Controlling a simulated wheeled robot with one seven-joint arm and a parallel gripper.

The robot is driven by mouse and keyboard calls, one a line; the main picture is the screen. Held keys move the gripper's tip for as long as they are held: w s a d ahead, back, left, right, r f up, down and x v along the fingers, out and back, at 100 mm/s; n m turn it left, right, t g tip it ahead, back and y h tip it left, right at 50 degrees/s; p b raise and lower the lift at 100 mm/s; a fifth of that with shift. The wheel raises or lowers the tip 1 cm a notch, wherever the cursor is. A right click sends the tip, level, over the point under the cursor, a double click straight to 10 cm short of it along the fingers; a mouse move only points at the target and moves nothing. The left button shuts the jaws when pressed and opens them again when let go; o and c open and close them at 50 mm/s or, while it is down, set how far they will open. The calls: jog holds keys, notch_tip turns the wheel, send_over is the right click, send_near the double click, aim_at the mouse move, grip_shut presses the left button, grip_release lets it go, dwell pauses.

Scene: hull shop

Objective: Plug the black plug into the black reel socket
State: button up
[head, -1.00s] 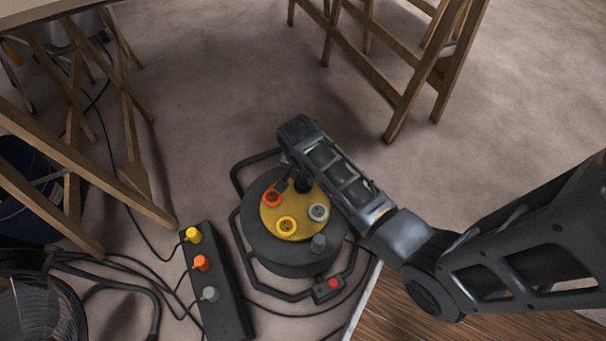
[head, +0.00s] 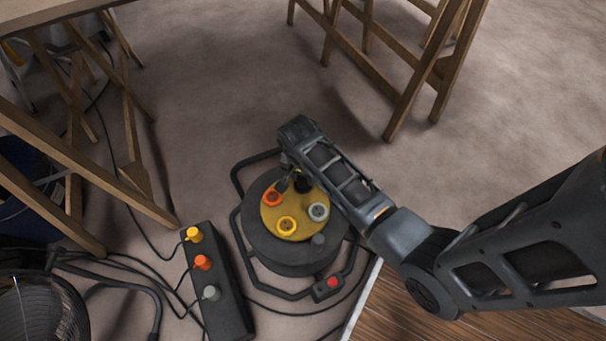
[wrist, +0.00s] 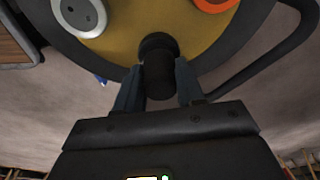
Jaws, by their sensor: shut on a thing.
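The cable reel (head: 268,245) stands on the floor with a yellow top face (head: 266,216). Its face carries orange, yellow and grey ring sockets. My gripper (head: 295,183) is over the far side of this face, pointing down. In the wrist view my gripper (wrist: 158,88) is shut on the black plug (wrist: 158,80), a dark cylinder between the two fingers. The plug's far end meets the black reel socket (wrist: 158,42) and looks in line with it. The plug hides part of the socket, so I cannot tell how deep it sits.
A black strip (head: 226,295) with yellow, orange and grey plugs lies left of the reel, with cables around it. The reel's tube frame carries a red button (head: 333,282). Wooden trestles (head: 410,90) stand behind and at left. Floor between them is clear.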

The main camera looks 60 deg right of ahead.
jog(key=shift+p, duration=0.4)
jog(key=shift+f+b, duration=0.3)
jog(key=shift+f, duration=0.25)
dwell(0.5)
jog(key=o, duration=1.1)
jog(key=r+p, duration=0.1)
jog(key=r, duration=0.1)
jog(key=r+p, duration=0.1)
jog(key=r, duration=0.2)
jog(key=a+r+p, duration=0.1)
jog(key=r+p, duration=0.1)
jog(key=shift+s+r, duration=0.1)
jog(key=shift+r, duration=0.3)
